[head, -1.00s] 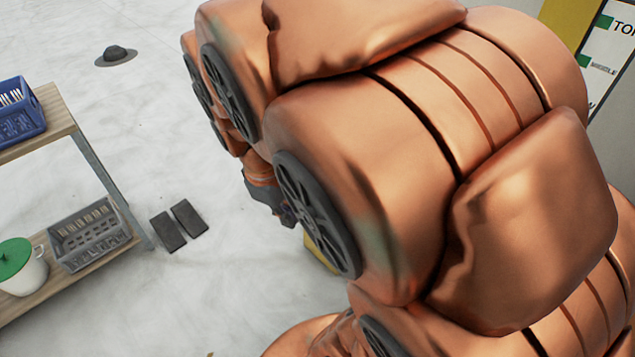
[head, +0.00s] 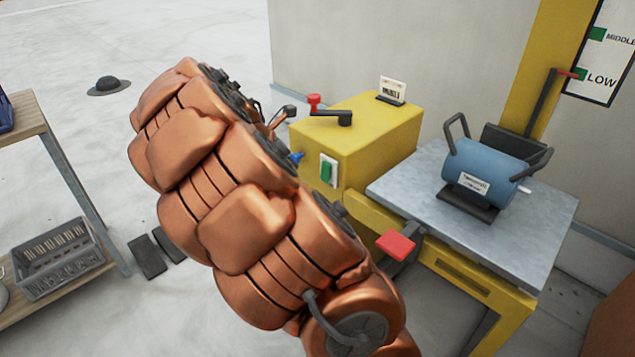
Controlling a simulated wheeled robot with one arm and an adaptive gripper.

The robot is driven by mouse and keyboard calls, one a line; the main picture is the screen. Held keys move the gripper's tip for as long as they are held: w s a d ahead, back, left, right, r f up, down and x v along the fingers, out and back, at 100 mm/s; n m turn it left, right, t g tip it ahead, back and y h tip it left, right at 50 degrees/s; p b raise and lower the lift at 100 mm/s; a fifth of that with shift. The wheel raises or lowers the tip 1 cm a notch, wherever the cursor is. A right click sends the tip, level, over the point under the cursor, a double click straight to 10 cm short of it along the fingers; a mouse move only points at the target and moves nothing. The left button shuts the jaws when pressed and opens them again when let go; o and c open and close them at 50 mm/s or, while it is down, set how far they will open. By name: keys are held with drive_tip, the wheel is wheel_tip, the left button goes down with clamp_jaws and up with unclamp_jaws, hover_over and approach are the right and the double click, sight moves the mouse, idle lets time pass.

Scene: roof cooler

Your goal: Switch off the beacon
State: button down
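No beacon can be made out for certain in the head view. A yellow box (head: 375,135) stands right of my arm. Its front carries a green switch (head: 326,171) on a pale plate, and a small blue part (head: 297,158) shows beside it at my arm's edge. A crank with a red knob (head: 314,101) sits on top of the box. My gripper is mostly hidden behind my copper arm. Small dark parts, perhaps its fingers (head: 285,112), show just left of the box. Whether they are open or shut, or touch anything, cannot be seen.
A blue cylindrical machine (head: 490,172) rests on a grey-topped yellow table (head: 400,186) with a red pedal-like pad (head: 395,246) at its front. A card (head: 392,91) stands on the box. A shelf (head: 75,180) with a grey basket (head: 55,258) is at left. A dark hat-shaped object (head: 109,87) lies on open floor.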

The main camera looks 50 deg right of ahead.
drive_tip(key=shift+r, duration=0.1)
drive_tip(key=b, duration=0.2)
approach(323, 180)
wheel_tip(323, 180, down, 5)
drive_tip(key=d, duration=0.1)
drive_tip(key=shift+s+d, duration=0.1)
drive_tip(key=shift+d, duration=1.2)
